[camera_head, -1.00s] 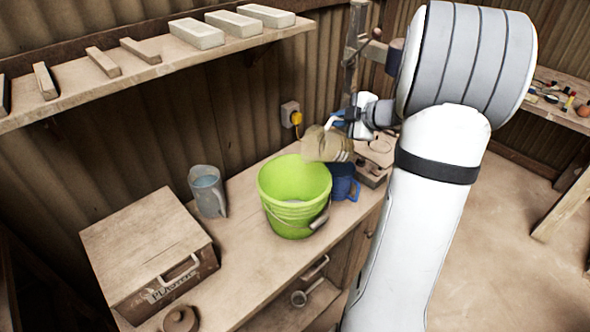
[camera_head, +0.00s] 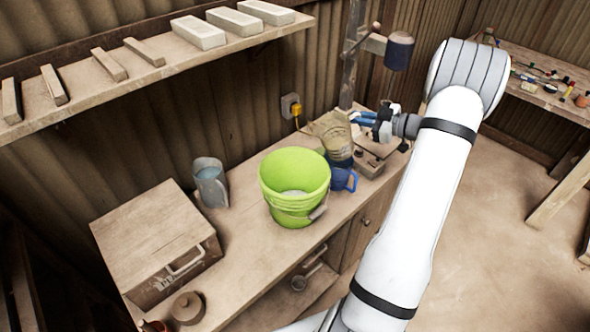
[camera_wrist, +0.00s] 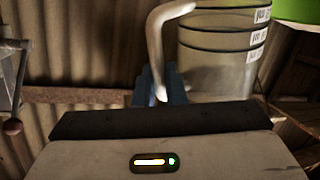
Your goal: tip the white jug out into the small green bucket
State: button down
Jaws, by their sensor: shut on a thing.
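The white jug (camera_head: 335,135) looks see-through and brownish in the head view. In the wrist view its pale handle and banded body (camera_wrist: 212,75) stand in front of my gripper. My gripper (camera_head: 364,118) has blue fingers and is shut on the jug's handle; the fingertips partly show in the wrist view (camera_wrist: 165,88). The jug is roughly upright, behind and right of the small green bucket (camera_head: 280,178). The bucket stands upright on the bench with something pale in its bottom. Its green edge also shows in the wrist view (camera_wrist: 298,10). The jug's contents are unclear.
A blue mug (camera_head: 343,180) stands close to the bucket's right, below the jug. A grey jug (camera_head: 210,184) and a wooden box (camera_head: 150,232) are to the left. A press post (camera_head: 352,60) rises behind my gripper. A shelf (camera_head: 150,75) overhangs the back left.

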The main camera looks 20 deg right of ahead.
jog(key=d+f+m+t+y+b, duration=0.1)
jog(key=d+f+m+y+b, duration=0.15)
jog(key=f, duration=0.55)
jog(key=shift+m+h, duration=0.25)
jog(key=shift+h, duration=0.1)
jog(key=r, duration=0.1)
jog(key=r+p, duration=0.1)
jog(key=r, duration=0.2)
jog(key=shift+w+d+r+p, duration=0.15)
jog(key=shift+d+r+p, duration=0.1)
jog(key=shift+r+p, duration=0.15)
